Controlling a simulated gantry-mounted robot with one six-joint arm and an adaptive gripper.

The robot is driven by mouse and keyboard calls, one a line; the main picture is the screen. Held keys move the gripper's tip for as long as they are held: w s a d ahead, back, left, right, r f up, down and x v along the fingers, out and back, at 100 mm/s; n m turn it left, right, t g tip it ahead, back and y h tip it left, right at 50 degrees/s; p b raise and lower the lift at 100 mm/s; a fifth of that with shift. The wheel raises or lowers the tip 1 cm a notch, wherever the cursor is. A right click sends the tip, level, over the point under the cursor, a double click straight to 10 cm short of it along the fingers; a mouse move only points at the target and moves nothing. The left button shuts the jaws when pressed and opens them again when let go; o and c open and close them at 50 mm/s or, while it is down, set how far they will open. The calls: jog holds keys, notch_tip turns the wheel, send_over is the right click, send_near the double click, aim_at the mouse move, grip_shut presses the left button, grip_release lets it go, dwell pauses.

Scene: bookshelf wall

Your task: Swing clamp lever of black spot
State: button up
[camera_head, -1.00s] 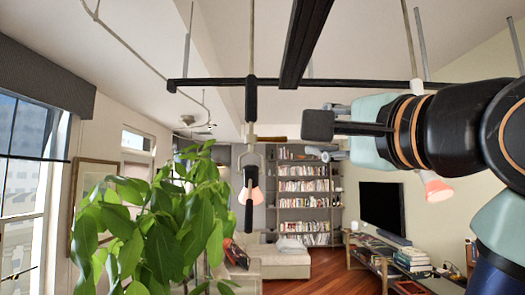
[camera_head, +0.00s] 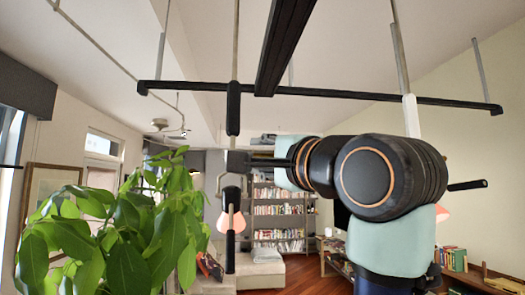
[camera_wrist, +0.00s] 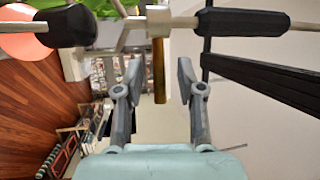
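A brass-coloured clamp lever (camera_wrist: 159,72) extends down from a pale collar (camera_wrist: 158,21) on that rod. My gripper (camera_wrist: 158,82) is open, with one finger on each side of the lever in the picture. No contact shows, and depth is unclear.
A black ceiling bar (camera_head: 330,93) crosses above. A leafy plant (camera_head: 120,225) stands at left. Another lamp's shade (camera_head: 442,213) shows behind my arm at right. A bookshelf (camera_head: 280,212) and a pale sofa (camera_head: 262,272) are farther back.

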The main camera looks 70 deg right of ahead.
grip_shut()
